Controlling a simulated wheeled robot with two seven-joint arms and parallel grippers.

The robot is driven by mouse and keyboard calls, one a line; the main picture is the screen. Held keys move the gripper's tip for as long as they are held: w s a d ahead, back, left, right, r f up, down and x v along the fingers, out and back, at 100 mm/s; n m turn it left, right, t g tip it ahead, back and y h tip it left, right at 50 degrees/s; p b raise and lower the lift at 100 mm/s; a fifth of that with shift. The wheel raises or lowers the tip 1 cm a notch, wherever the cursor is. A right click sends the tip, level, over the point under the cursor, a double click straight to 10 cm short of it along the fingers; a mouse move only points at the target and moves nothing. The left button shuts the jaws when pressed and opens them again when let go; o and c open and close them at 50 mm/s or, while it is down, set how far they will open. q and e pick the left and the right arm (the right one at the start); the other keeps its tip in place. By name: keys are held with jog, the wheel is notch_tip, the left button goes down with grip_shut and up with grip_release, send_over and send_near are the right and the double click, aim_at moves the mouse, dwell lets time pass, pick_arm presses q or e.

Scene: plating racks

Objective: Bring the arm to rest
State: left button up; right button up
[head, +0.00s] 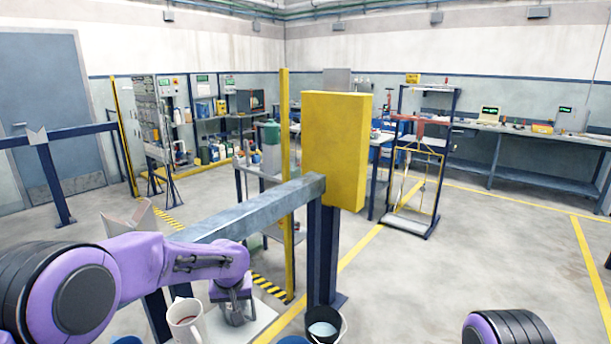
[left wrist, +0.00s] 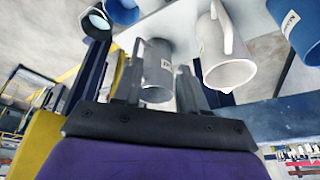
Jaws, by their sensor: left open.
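My left arm reaches in from the left in the head view, and its gripper (head: 236,308) points down at a pale board (head: 262,318). My right gripper is out of view.
A grey rail (head: 245,210) and yellow panel (head: 335,150) rise behind.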

pick_arm(q)
jog(key=d+f+t+h, duration=0.3)
jog(key=d, duration=0.1)
jog(key=s+a+f+n+t+b, duration=0.1)
jog(key=s+a+f, duration=0.1)
jog(key=s+f, duration=0.4)
jog(key=s+a+f+n+b, duration=0.1)
jog(key=s+a+f, duration=0.2)
jog(key=s+f, duration=0.3)
jog(key=s+a+f+n+g+y+b, duration=0.1)
jog(key=s+a+f, duration=0.2)
jog(key=s, duration=0.7)
jog(key=s+a+f+g+y, duration=0.2)
jog(key=s+a+f, duration=0.2)
jog(key=s, duration=0.6)
jog(key=s+a+f+n+g+y+b, duration=0.1)
jog(key=s+a+f, duration=0.3)
jog(key=s, duration=0.7)
notch_tip(320, 180, down, 2)
jog(key=shift+f+n+g+y+b, duration=0.15)
jog(key=shift+n+g+y+b, duration=0.2)
jog(key=shift+y, duration=0.25)
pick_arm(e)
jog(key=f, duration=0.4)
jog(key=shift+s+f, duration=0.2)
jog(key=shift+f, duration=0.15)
pick_arm(q)
jog(key=shift+s, duration=0.15)
